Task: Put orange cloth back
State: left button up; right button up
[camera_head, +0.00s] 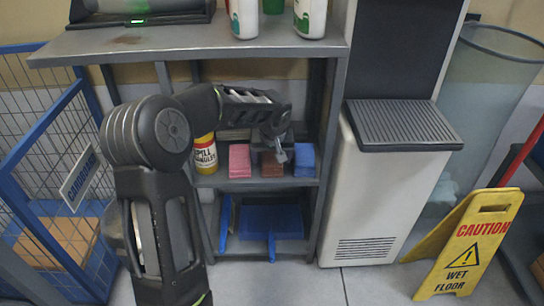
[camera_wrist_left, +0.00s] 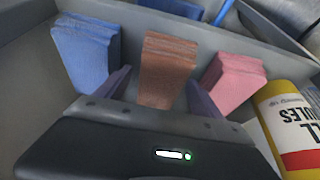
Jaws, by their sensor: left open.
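The orange cloth (camera_head: 272,168), a brownish-orange folded stack, lies on the middle shelf between a pink cloth stack (camera_head: 239,160) and a blue cloth stack (camera_head: 304,160). My left gripper (camera_head: 279,152) reaches in over the front of that shelf at the orange cloth and hides part of it. In the left wrist view, the open fingers (camera_wrist_left: 158,82) stand on either side of the near end of the orange cloth (camera_wrist_left: 168,62). I cannot tell whether they touch it. The blue stack (camera_wrist_left: 88,50) is left and the pink stack (camera_wrist_left: 232,80) right there. My right gripper is not in view.
A yellow granules bottle (camera_head: 205,153) stands left of the pink stack. Bottles (camera_head: 310,15) stand on the top shelf (camera_head: 170,42). A blue dustpan (camera_head: 270,220) is on the bottom shelf. A blue cage cart (camera_head: 35,170) is left, a white machine (camera_head: 375,190) right, beside a wet-floor sign (camera_head: 465,240).

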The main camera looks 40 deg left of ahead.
pick_arm(q)
jog(key=shift+r, duration=0.3)
jog(key=p+v, duration=0.4)
jog(key=v, duration=0.7)
jog(key=shift+s+r, duration=0.2)
jog(key=shift+r, duration=0.1)
